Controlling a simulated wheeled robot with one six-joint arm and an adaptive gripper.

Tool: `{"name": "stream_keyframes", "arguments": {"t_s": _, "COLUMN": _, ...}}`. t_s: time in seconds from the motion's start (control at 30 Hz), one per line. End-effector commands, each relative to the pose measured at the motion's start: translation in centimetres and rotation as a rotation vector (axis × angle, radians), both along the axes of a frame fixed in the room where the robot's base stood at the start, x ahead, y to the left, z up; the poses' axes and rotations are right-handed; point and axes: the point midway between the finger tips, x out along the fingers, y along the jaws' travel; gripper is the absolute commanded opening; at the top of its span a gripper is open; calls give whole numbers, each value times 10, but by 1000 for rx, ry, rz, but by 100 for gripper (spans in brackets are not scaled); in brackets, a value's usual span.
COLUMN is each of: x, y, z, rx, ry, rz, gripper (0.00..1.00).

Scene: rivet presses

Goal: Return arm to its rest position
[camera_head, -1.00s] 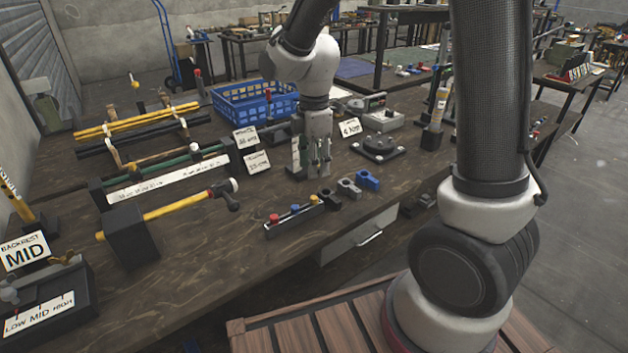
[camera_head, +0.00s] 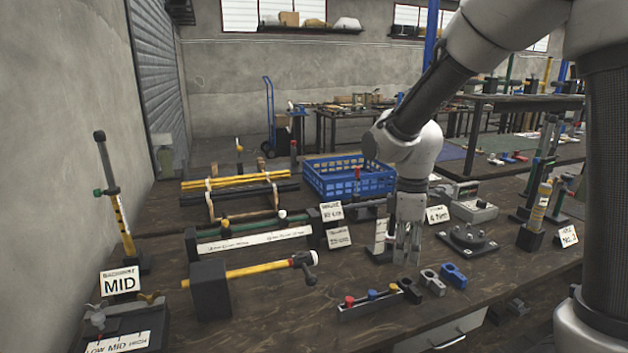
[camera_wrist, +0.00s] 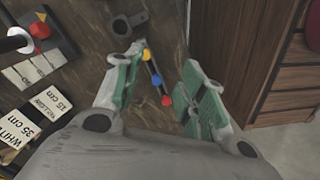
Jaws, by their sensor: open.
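My gripper (camera_head: 407,258) hangs pointing down over the workbench, just behind the row of small clamps. Its fingers are apart with nothing between them. In the wrist view the two green-padded fingers (camera_wrist: 160,88) are spread, and the strip with red, blue and yellow knobs (camera_wrist: 155,84) shows below, between them. My arm reaches in from the upper right in the head view, bent down at the wrist.
Label cards stand near my gripper. A grey wall closes the left.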

Motion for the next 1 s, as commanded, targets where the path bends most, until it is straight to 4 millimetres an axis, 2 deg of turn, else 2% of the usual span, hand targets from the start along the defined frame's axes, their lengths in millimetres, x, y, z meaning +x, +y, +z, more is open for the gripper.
{"name": "stream_keyframes", "arguments": {"t_s": 0.17, "x": -36, "y": -24, "z": 23, "rx": -23, "ry": -4, "rz": -360, "gripper": 41}}
{"name": "stream_keyframes", "arguments": {"t_s": 0.37, "x": -80, "y": -63, "z": 62, "rx": 2, "ry": -71, "rz": -754, "gripper": 41}}
{"name": "stream_keyframes", "arguments": {"t_s": 0.53, "x": -125, "y": -100, "z": 96, "rx": 75, "ry": -172, "rz": -1048, "gripper": 41}}
{"name": "stream_keyframes", "arguments": {"t_s": 0.7, "x": -157, "y": -125, "z": 119, "rx": 159, "ry": -295, "rz": -1159, "gripper": 41}}
{"name": "stream_keyframes", "arguments": {"t_s": 0.87, "x": -168, "y": -137, "z": 136, "rx": 211, "ry": -380, "rz": -1208, "gripper": 41}}
{"name": "stream_keyframes", "arguments": {"t_s": 1.0, "x": -170, "y": -141, "z": 140, "rx": 216, "ry": -396, "rz": -1228, "gripper": 41}}
